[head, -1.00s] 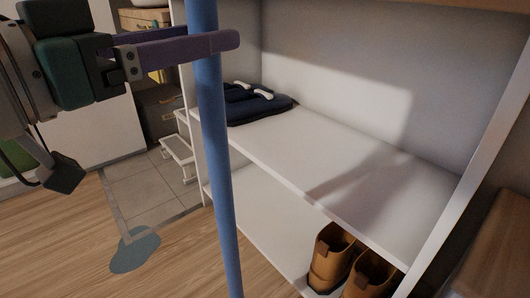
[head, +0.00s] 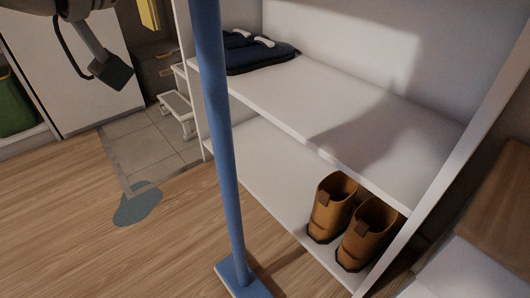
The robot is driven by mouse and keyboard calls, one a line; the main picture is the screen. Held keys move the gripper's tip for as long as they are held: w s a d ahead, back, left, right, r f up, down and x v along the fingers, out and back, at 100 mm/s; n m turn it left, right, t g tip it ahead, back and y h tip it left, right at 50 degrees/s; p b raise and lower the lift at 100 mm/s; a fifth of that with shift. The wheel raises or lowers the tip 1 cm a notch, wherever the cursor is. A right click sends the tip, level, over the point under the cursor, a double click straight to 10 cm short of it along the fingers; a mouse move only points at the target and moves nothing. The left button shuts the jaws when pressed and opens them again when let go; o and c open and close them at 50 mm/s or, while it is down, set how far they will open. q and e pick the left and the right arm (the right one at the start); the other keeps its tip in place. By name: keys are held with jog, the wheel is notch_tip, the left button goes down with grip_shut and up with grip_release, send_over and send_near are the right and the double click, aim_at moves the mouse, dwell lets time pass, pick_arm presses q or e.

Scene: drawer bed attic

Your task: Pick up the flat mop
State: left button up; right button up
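The flat mop has a long blue handle (head: 217,110) that runs from the top edge down to a flat blue head (head: 243,281) on the wooden floor, at the bottom of the head view. It stands nearly upright in front of the white shelf unit. Its upper end is out of the frame. My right gripper is not in view.
A bluish puddle-like patch (head: 138,205) lies on the floor. A white step stool (head: 176,112) stands behind. Open floor lies to the left.

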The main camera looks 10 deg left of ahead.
pick_arm(q)
grip_shut()
jog(key=shift+r, duration=0.1)
dwell(0.3)
notch_tip(320, 180, up, 18)
jog(key=p, duration=1)
jog(key=shift+p, duration=0.35)
jog(key=shift+c, duration=1)
grip_release()
jog(key=shift+r, duration=0.55)
jog(key=shift+r+p, duration=0.4)
jog(key=c, duration=0.3)
grip_shut()
jog(key=shift+o, duration=1.3)
grip_release()
jog(key=c, duration=0.3)
